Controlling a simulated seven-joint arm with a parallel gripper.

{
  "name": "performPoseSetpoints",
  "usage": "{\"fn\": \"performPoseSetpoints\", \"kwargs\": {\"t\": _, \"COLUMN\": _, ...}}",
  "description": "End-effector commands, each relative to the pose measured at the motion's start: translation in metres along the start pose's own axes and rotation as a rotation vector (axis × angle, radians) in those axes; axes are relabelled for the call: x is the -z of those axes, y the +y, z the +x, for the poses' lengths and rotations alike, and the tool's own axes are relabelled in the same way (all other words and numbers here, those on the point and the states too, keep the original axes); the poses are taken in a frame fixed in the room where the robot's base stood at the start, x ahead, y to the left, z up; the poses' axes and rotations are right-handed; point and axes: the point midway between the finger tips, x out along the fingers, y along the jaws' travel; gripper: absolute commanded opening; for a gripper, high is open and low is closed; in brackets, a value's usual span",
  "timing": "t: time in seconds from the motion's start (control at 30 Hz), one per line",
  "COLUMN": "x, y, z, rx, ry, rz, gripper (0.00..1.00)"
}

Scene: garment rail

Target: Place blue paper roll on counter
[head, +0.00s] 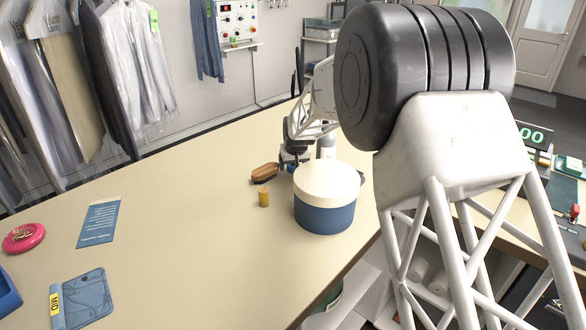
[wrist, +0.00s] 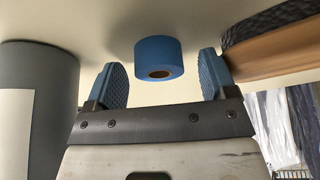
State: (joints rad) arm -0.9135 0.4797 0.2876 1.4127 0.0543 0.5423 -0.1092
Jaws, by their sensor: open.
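The blue paper roll (wrist: 153,50) shows in the wrist view, where the picture is upside down. It stands upright on the pale counter (wrist: 110,22), its brown core opening facing up off the counter. My gripper (wrist: 163,80) is open, with one blue-padded finger to each side of the roll in the picture. The roll lies beyond the fingertips, and no contact shows. In the head view my gripper (head: 290,162) is low over the counter (head: 180,220), behind the round blue box. I cannot make out the roll there; the box and my arm block that area.
The round blue box with cream lid (head: 325,212) stands near the counter's front edge. A wooden brush (head: 264,173) and yellow spool (head: 264,198) are close by. A grey cylinder (wrist: 40,105) stands beside my gripper in the wrist view.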

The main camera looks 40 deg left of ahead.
Motion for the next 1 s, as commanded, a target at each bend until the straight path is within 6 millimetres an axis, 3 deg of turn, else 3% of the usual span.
{"fn": "performPoseSetpoints", "kwargs": {"t": 0.07, "x": 0.000, "y": 0.000, "z": 0.000, "rx": 0.000, "ry": 0.000, "rz": 0.000, "gripper": 0.78}}
{"fn": "performPoseSetpoints", "kwargs": {"t": 0.4, "x": 0.000, "y": 0.000, "z": 0.000, "rx": 0.000, "ry": 0.000, "rz": 0.000, "gripper": 0.26}}
{"fn": "performPoseSetpoints", "kwargs": {"t": 0.47, "x": 0.000, "y": 0.000, "z": 0.000, "rx": 0.000, "ry": 0.000, "rz": 0.000, "gripper": 0.21}}
{"fn": "performPoseSetpoints", "kwargs": {"t": 0.77, "x": 0.002, "y": 0.000, "z": -0.003, "rx": 0.000, "ry": 0.001, "rz": 0.000, "gripper": 0.21}}
{"fn": "performPoseSetpoints", "kwargs": {"t": 1.0, "x": 0.010, "y": 0.000, "z": -0.023, "rx": 0.000, "ry": 0.002, "rz": 0.000, "gripper": 0.21}}
